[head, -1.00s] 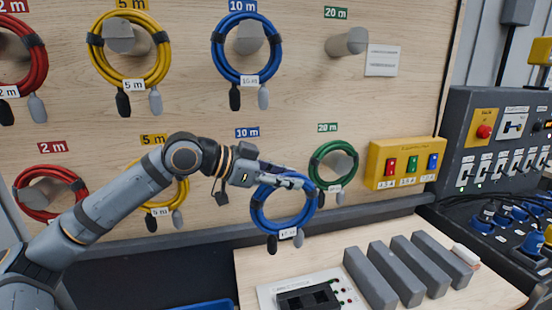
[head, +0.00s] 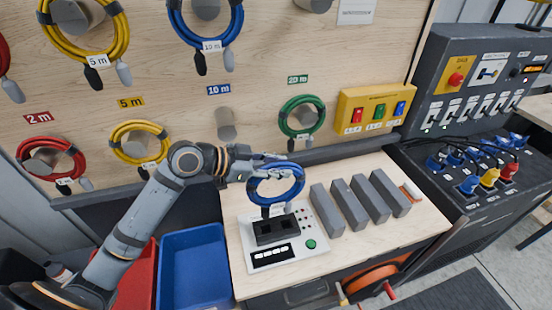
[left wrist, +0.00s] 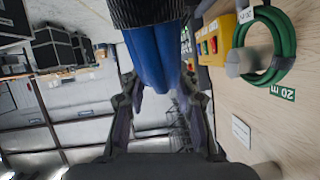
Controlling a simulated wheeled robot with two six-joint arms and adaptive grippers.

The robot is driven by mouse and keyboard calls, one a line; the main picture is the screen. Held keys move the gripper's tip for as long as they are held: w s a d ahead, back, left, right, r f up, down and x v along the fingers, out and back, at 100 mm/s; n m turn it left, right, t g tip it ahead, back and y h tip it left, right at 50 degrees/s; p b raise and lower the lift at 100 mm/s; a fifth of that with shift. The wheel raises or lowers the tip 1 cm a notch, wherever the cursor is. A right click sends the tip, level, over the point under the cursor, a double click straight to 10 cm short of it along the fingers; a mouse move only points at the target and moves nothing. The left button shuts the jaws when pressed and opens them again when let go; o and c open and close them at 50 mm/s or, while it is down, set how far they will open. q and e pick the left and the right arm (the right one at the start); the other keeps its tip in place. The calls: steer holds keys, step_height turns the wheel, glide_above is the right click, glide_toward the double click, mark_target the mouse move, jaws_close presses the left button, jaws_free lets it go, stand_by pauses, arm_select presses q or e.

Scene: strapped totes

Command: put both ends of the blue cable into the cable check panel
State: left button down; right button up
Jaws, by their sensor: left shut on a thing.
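My left gripper (head: 277,168) is shut on the top of the coiled blue cable (head: 297,190). The coil hangs from it over the white cable check panel (head: 306,231) on the wooden bench. Both cable ends hang down: a dark one (head: 265,212) and a grey one (head: 289,208), just above or at the panel's black socket block (head: 276,234). I cannot tell whether they touch it. In the left wrist view the blue cable (left wrist: 155,60) runs between the fingers. My right gripper is not in view.
Grey blocks (head: 350,203) stand on the bench right of the panel. A blue bin (head: 192,265) and a red bin (head: 138,278) are at lower left. The pegboard behind holds red, yellow, green and another blue coil (head: 205,40). An empty peg (head: 226,124) shows behind the arm.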

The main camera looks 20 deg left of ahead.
arm_select(q)
steer(key=shift+f, duration=0.15)
steer(key=shift+f+b, duration=0.25)
steer(key=shift+b, duration=0.15)
steer(key=shift+f+b, duration=1.65)
steer(key=shift+f, duration=0.55)
steer(key=shift+f+b, duration=0.45)
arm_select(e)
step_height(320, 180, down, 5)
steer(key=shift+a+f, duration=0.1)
arm_select(q)
steer(key=shift+s, duration=0.1)
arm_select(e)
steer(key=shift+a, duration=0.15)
